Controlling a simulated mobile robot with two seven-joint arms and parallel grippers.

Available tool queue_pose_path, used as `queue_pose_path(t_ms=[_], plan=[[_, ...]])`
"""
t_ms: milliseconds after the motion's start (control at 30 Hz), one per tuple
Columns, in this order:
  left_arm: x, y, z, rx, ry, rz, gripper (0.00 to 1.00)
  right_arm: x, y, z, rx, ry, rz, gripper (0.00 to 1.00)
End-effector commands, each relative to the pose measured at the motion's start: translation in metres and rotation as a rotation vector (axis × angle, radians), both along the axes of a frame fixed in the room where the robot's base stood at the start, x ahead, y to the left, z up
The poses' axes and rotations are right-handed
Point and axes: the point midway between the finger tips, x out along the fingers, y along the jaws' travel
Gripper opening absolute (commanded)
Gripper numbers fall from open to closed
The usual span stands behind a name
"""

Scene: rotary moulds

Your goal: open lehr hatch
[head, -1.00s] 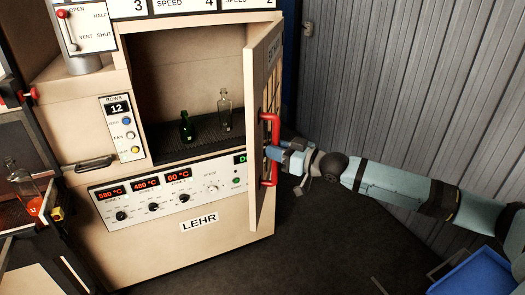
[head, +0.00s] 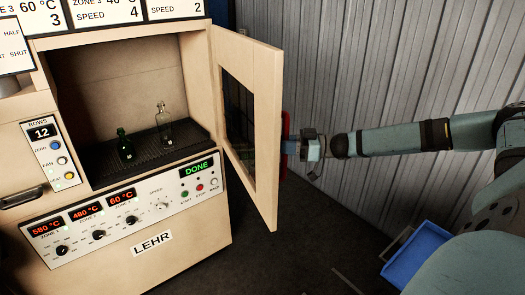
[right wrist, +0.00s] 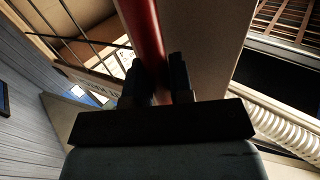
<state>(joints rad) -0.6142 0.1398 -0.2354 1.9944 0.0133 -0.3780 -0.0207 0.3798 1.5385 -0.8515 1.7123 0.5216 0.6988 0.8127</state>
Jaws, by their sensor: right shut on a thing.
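The lehr hatch (head: 262,130) is a beige framed door with a dark window, hinged at the right of the lehr opening and swung well open. Its red handle (head: 285,125) is on the outer face, mostly hidden behind the door edge in the head view. My right gripper (head: 292,147) is at that handle. In the right wrist view, the two dark fingers of my right gripper (right wrist: 158,82) are shut on the red handle bar (right wrist: 143,35). My left gripper is in neither view.
Inside the lehr (head: 165,215), a green bottle (head: 125,146) and a clear bottle (head: 164,124) stand on a dark mesh belt (head: 105,170). The panel display (head: 196,169) reads DONE. A blue crate (head: 415,254) is on the floor at lower right. A corrugated grey wall (head: 385,60) stands behind my right arm.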

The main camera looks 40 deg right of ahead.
Motion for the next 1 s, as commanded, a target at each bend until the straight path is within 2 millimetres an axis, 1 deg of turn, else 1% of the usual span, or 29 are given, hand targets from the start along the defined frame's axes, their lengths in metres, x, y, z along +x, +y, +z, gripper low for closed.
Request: queue_pose_path(t_ms=[33,200,300,400,600,933,967,1000], plan=[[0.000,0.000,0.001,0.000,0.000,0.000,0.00,-0.001,-0.017,0.004,-0.003,-0.007,0.015,0.00],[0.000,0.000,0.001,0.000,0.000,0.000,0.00,-0.010,-0.058,0.004,0.000,-0.005,0.031,0.00],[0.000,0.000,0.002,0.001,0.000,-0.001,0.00,-0.013,-0.075,0.005,0.003,-0.006,0.030,0.00],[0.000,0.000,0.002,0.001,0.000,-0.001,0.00,-0.014,-0.087,0.005,0.002,-0.006,0.031,0.00],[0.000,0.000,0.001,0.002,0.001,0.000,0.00,-0.015,-0.097,0.004,0.004,-0.006,0.032,0.00],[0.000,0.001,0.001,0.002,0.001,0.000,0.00,-0.015,-0.097,0.004,0.005,-0.007,0.032,0.00],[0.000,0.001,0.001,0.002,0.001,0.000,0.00,-0.015,-0.097,0.004,0.005,-0.007,0.032,0.23],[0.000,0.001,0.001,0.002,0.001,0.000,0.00,-0.015,-0.097,0.004,0.005,-0.007,0.032,0.33]])
